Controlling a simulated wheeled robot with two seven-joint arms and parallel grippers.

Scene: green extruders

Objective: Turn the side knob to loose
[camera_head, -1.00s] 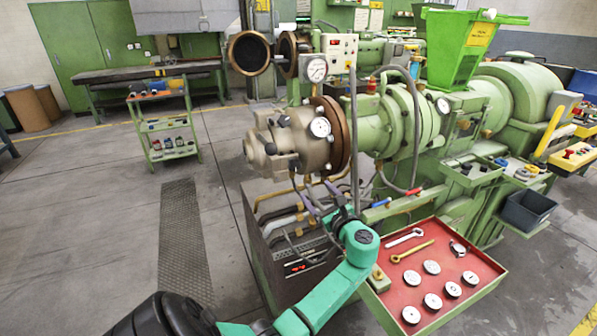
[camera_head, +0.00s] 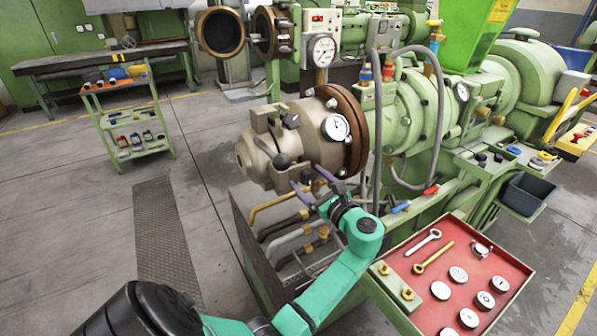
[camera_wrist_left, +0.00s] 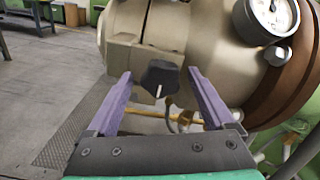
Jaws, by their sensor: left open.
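The side knob (camera_head: 281,161) is a black knob low on the side of the tan metal extruder head (camera_head: 263,150). In the left wrist view the knob (camera_wrist_left: 160,78) is dark and lobed, with a white pointer line aimed downward. My left gripper (camera_head: 306,176) has purple fingers and is open, just below and beside the knob. In the left wrist view the open gripper (camera_wrist_left: 160,72) has its fingertips on either side of the knob, with a visible gap at each side. The frames do not show how deep the fingers reach around it. My right gripper is out of view.
A round dial gauge (camera_head: 335,128) sits on the head, right of the knob. Pipes (camera_head: 270,208) run under the head. A red tray (camera_head: 440,292) with wrenches and round discs stands at right. A green cart (camera_head: 135,130) stands left; the floor between is open.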

